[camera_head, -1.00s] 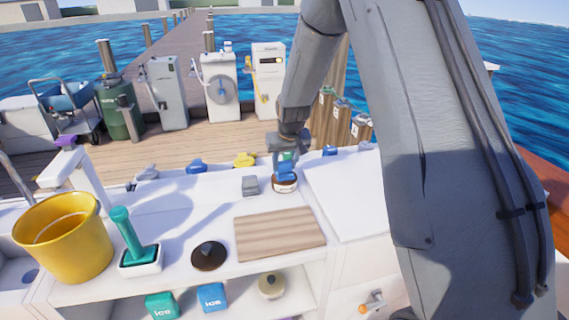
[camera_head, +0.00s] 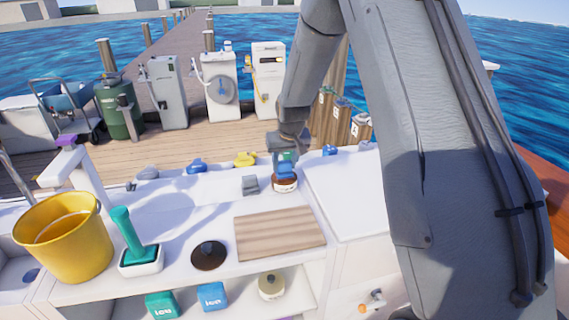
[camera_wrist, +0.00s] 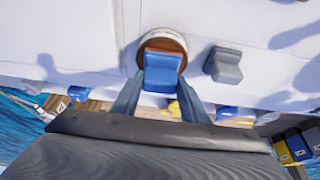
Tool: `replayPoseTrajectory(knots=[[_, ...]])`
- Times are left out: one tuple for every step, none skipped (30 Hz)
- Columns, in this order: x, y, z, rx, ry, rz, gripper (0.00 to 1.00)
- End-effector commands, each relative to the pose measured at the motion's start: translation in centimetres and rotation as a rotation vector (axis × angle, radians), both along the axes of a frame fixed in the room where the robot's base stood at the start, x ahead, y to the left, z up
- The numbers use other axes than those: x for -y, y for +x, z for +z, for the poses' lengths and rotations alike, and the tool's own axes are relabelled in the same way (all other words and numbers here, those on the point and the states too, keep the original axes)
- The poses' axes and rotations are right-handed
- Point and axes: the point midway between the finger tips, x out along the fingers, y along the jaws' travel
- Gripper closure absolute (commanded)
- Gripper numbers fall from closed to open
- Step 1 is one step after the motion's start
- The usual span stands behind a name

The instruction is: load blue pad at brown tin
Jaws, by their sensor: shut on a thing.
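My gripper (camera_head: 286,160) is shut on the blue pad (camera_head: 286,171); in the wrist view both fingers flank the blue pad (camera_wrist: 162,72). The pad is at the brown tin (camera_head: 285,187), a low round tin with a white and brown side, on the white counter. In the wrist view the pad covers part of the tin's reddish-brown top (camera_wrist: 163,38). I cannot tell whether the pad touches the tin.
A grey block (camera_head: 250,185) stands just left of the tin. A wooden board (camera_head: 280,233), a dark brown round item (camera_head: 209,256), a green-handled tool (camera_head: 128,235) and a yellow bucket (camera_head: 65,238) lie nearer. Blue and yellow items line the back edge.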

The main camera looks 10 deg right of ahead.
Motion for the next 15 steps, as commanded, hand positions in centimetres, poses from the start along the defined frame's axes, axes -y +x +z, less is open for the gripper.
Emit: replayPoseTrajectory(knots=[[0.0, -0.1, -0.1, -0.003, 0.0, 0.0, 0.84], [0.0, -0.1, 0.0, -0.003, 0.0, 0.0, 0.84], [0.0, -0.1, 0.2, -0.003, 0.0, 0.0, 0.84], [0.0, -0.1, 0.4, -0.003, 0.0, 0.0, 0.84], [0.0, -0.1, 0.6, -0.003, 0.0, 0.0, 0.84], [0.0, -0.1, 0.9, -0.002, 0.0, 0.0, 0.84], [0.0, -0.1, 1.2, -0.002, 0.0, 0.0, 0.84], [0.0, -0.1, 1.4, -0.002, 0.0, 0.0, 0.84], [0.0, -0.1, 1.7, -0.002, 0.0, 0.0, 0.84], [0.0, -0.1, 2.0, -0.002, 0.0, 0.0, 0.84], [0.0, -0.1, 2.2, -0.001, 0.0, 0.0, 0.84], [0.0, -0.1, 2.5, -0.001, 0.0, 0.0, 0.84], [0.0, -0.1, 2.7, -0.001, 0.0, 0.0, 0.84], [0.0, -0.1, 3.0, 0.0, 0.0, 0.0, 0.84], [0.0, 0.0, 3.3, 0.0, 0.0, 0.0, 0.84]])
